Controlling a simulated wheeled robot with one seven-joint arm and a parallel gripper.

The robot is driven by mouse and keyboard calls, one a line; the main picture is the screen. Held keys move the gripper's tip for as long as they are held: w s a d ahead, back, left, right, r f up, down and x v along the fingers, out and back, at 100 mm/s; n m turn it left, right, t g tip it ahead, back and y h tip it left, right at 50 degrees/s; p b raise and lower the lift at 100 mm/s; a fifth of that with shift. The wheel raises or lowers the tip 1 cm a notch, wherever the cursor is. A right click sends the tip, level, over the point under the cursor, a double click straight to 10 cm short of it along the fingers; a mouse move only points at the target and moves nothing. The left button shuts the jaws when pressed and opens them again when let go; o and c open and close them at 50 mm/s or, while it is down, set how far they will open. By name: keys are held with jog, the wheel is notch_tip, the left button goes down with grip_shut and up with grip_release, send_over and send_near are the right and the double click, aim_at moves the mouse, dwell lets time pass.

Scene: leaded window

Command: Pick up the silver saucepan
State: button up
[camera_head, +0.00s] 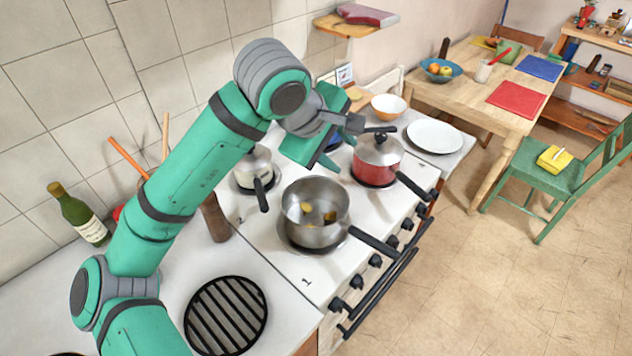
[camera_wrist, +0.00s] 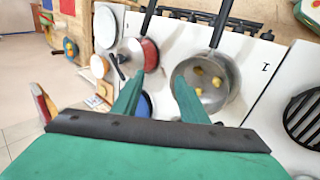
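The silver saucepan (camera_head: 316,228) stands upright on the stove's front burner nearest my arm, with several yellow-brown pieces inside. Its black handle (camera_head: 374,243) sticks out over the stove's front edge. In the wrist view the saucepan (camera_wrist: 228,92) is right of centre, its handle pointing up, with one finger overlapping its near left side in the picture. My gripper (camera_head: 328,160) is above the stove, behind the saucepan and left of the red pot. In the wrist view its two fingers (camera_wrist: 157,82) are spread apart with nothing held between them.
A lidded red pot (camera_head: 378,170) stands on the other front burner. A lidded cream pot (camera_head: 256,176) is at the back left. A blue item is partly hidden behind my gripper. A pepper mill (camera_head: 214,218), a bottle (camera_head: 80,215) and a black grate (camera_head: 226,315) are left of the stove.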

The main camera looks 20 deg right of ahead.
aim_at(366, 239)
jog(key=s+f+y, duration=0.1)
jog(key=s+f, duration=0.2)
jog(key=f, duration=0.1)
jog(key=s+d+f+g+y, duration=0.1)
jog(key=s+f, duration=0.3)
jog(key=s+f+g+y, duration=0.1)
jog(key=s+f+y, duration=0.1)
jog(key=s+f, duration=0.1)
jog(key=shift+s+d+f, duration=0.15)
jog(key=shift+d+f, duration=0.2)
jog(key=shift+f, duration=0.15)
jog(key=x, duration=0.5)
jog(key=shift+s+a+f, duration=0.1)
jog(key=shift+s+f, duration=0.05)
jog(key=shift+f, duration=0.1)
jog(key=shift+w+x, duration=0.15)
jog(key=shift+x, duration=1.25)
jog(key=shift+w+x, duration=0.2)
jog(key=shift+x, duration=1.2)
jog(key=c, duration=1)
grip_shut()
